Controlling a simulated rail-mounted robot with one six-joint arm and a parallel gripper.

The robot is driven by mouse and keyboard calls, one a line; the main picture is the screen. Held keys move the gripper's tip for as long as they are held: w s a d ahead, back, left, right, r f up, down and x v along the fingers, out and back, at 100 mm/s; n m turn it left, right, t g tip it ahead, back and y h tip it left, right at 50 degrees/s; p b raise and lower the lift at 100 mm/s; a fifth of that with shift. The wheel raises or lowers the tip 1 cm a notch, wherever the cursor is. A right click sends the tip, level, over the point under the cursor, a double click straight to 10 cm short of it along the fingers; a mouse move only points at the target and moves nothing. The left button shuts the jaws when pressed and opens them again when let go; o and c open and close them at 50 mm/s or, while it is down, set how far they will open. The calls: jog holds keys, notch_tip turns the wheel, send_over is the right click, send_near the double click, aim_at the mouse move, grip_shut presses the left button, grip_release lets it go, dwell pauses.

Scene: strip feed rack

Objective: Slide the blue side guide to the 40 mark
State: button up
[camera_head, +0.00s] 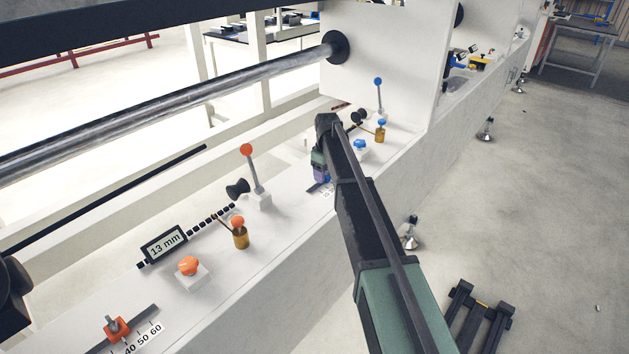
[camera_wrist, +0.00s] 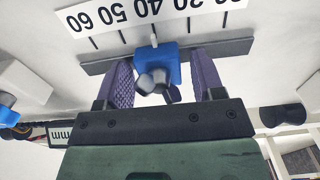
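The blue side guide (camera_wrist: 156,66) sits on a dark rail (camera_wrist: 235,47) beside a white number scale in the wrist view. Its white pointer (camera_wrist: 154,38) lies at about the 40 mark of the scale (camera_wrist: 100,22), which shows upside down. A dark knob (camera_wrist: 155,83) faces my gripper. My gripper (camera_wrist: 163,72) has its purple fingers on either side of the guide. A small gap shows at the right finger; the left finger is very close, and I cannot tell if it touches. In the head view my gripper (camera_head: 320,172) hides the guide.
An orange side guide (camera_head: 117,328) with its own scale stands at the near left. Orange-knobbed levers (camera_head: 247,150), a 13 mm display (camera_head: 164,244) and an orange knob (camera_head: 188,265) stand along the ledge. Blue-knobbed levers (camera_head: 378,82) and a blue knob (camera_head: 360,146) stand beyond my gripper.

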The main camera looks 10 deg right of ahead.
jog(key=shift+o, duration=0.3)
notch_tip(320, 180, up, 6)
jog(key=p, duration=0.6)
jog(key=shift+r, duration=0.15)
